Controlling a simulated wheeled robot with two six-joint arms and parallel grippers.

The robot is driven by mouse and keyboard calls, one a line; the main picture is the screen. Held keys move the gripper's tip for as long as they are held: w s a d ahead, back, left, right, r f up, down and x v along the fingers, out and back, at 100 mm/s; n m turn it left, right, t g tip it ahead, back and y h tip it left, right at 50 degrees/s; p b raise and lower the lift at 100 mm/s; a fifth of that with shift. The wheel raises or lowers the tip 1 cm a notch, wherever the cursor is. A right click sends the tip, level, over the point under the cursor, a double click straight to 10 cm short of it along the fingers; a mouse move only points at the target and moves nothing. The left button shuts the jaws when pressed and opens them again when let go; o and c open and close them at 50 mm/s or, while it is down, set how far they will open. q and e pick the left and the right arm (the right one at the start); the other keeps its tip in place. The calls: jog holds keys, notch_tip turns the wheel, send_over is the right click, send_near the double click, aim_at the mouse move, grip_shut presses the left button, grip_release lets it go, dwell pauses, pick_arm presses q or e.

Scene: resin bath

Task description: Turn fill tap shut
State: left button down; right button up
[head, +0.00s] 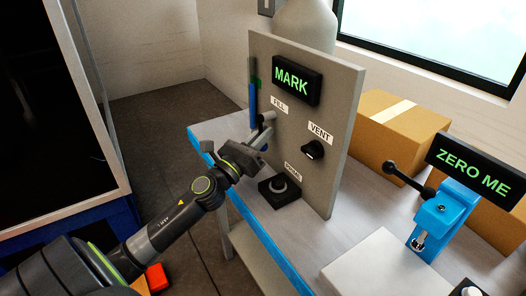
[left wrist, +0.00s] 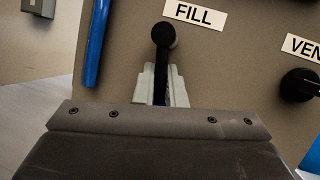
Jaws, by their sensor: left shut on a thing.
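The grey panel (head: 342,130) carries the labels FILL, VENT and PRIME and a black display (head: 297,80) reading MARK in green. The fill tap (head: 267,117) sits below the FILL label. In the left wrist view the fill tap (left wrist: 165,38) has a round black knob end and a dark lever running down between my fingers. My left gripper (head: 261,134) is shut on this lever, with a pale finger on each side of it in the left wrist view (left wrist: 164,88). A tube with blue liquid (head: 252,105) stands at the panel's left edge, beside a green mark. My right gripper is not in view.
The black vent knob (head: 313,149) and a black prime button box (head: 280,190) are close to the right of my gripper. A blue clamp-like device (head: 440,213) with a ZERO ME display (head: 473,171) and cardboard boxes (head: 398,126) stand further right. A white slab (head: 375,266) lies in front.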

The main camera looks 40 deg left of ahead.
pick_arm(q)
jog(key=shift+w+a+f+m+h+b, duration=0.15)
jog(key=shift+m+h+b, duration=0.15)
jog(key=shift+m+b, duration=0.3)
jog(key=shift+s+a+f+m+h+b, duration=0.15)
jog(key=shift+m+h+b, duration=0.15)
jog(key=shift+m+b, duration=0.25)
jog(key=shift+w+a+r+m+b, duration=0.1)
jog(key=shift+w+r+m+b, duration=0.05)
jog(key=shift+m+b, duration=0.3)
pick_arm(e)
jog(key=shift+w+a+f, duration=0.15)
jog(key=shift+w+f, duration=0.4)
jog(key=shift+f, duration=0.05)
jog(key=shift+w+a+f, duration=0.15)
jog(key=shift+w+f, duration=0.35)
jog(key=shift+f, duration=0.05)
pick_arm(q)
jog(key=shift+r+h, duration=0.1)
jog(key=shift+h, duration=0.3)
jog(key=c, duration=1.5)
grip_release()
